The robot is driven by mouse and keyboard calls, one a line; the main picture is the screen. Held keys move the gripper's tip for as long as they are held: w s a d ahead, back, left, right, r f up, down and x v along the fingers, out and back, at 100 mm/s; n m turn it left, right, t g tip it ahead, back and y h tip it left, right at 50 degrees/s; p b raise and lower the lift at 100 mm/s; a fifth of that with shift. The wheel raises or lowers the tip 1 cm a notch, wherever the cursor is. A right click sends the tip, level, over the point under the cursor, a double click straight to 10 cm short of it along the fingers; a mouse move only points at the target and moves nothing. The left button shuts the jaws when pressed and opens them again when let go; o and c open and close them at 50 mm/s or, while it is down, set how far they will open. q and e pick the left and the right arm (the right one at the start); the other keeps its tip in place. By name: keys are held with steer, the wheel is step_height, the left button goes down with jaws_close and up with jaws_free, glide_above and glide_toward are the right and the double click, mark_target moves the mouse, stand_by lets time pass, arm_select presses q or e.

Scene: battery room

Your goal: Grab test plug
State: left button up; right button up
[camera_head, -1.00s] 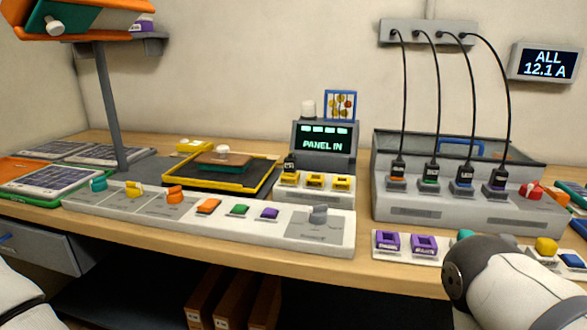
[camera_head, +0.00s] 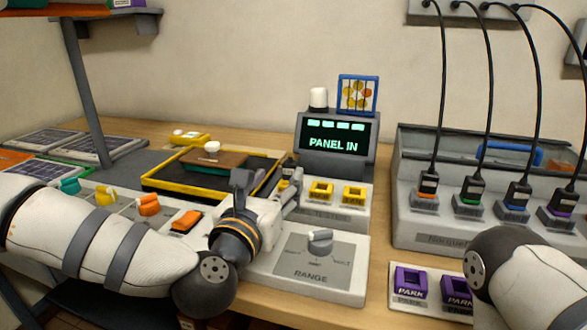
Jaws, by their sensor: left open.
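The tester (camera_head: 336,145) has a screen reading "PANEL IN" and a row of yellow sockets in front. The test plug (camera_head: 288,165), small and dark, stands at the leftmost socket and is largely hidden by my left gripper. My left gripper (camera_head: 268,186) is open over the front panel, its fingers pointing toward the back of the bench. One finger is left of the plug and the other is close to it. I cannot tell whether they touch. Only a part of my right arm shows at the lower right; its gripper is out of view.
A grey panel with a range knob (camera_head: 320,240) lies below the tester. A yellow-rimmed black tray (camera_head: 165,191) is behind my left arm. Corded plugs stand in the grey box (camera_head: 425,235) at right. Purple park sockets (camera_head: 410,282) are near the front edge.

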mark_target(288, 168)
arm_select(q)
steer(key=x, duration=0.8)
steer(key=shift+f, duration=0.4)
jaws_close()
